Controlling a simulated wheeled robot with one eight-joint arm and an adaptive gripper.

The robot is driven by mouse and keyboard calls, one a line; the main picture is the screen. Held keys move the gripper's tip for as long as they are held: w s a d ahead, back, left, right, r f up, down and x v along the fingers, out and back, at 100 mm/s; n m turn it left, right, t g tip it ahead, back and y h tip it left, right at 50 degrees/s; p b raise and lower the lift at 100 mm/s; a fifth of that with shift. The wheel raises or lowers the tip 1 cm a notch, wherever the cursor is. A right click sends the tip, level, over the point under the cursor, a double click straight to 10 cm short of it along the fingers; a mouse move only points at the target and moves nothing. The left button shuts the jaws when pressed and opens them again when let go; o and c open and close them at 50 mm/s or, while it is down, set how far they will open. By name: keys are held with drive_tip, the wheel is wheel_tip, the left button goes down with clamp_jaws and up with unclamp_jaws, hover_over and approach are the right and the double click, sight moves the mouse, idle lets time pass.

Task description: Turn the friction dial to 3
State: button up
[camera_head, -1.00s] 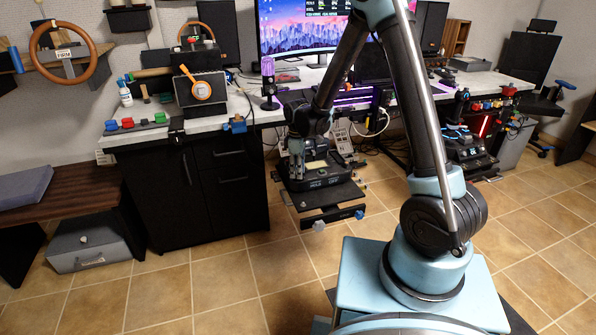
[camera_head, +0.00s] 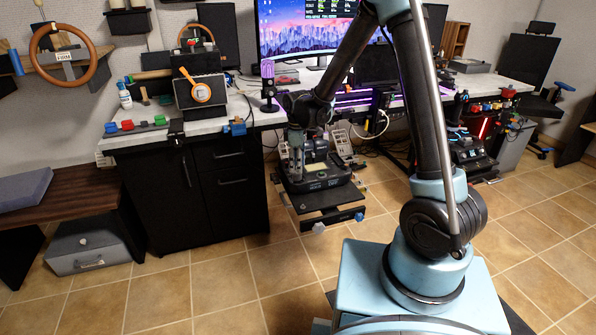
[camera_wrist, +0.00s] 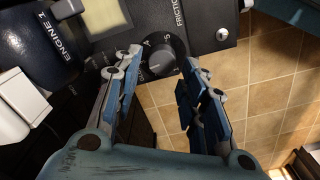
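The friction dial is a black round knob (camera_wrist: 168,68) on a dark panel in the wrist view, with white marks around it and the lettering "FRICTION" nearby. I cannot read its exact setting. My gripper (camera_wrist: 160,66) is open, its two blue-padded fingers reaching toward the knob from below. One fingertip is left of the knob and the other right of it; contact cannot be made out. In the head view, my gripper (camera_head: 296,152) hangs over the throttle unit (camera_head: 314,184) in front of the desk. The dial is too small to tell there.
A silver screw knob (camera_wrist: 221,34) sits on the panel's right. Tiled floor (camera_wrist: 260,90) lies open beyond its edge. A dark cabinet (camera_head: 230,185) stands left in the head view.

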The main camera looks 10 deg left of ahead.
wheel_tip(320, 180, up, 8)
idle(0.4)
drive_tip(key=shift+w, duration=0.1)
drive_tip(key=shift+o, duration=1.3)
drive_tip(key=shift+r, duration=0.15)
wheel_tip(320, 180, up, 5)
drive_tip(key=m, duration=0.3)
hover_over(297, 176)
drive_tip(key=w, duration=0.2)
drive_tip(key=f, duration=1.7)
drive_tip(key=shift+s+a+f, duration=0.15)
drive_tip(key=shift+s, duration=0.15)
drive_tip(key=c, duration=1.1)
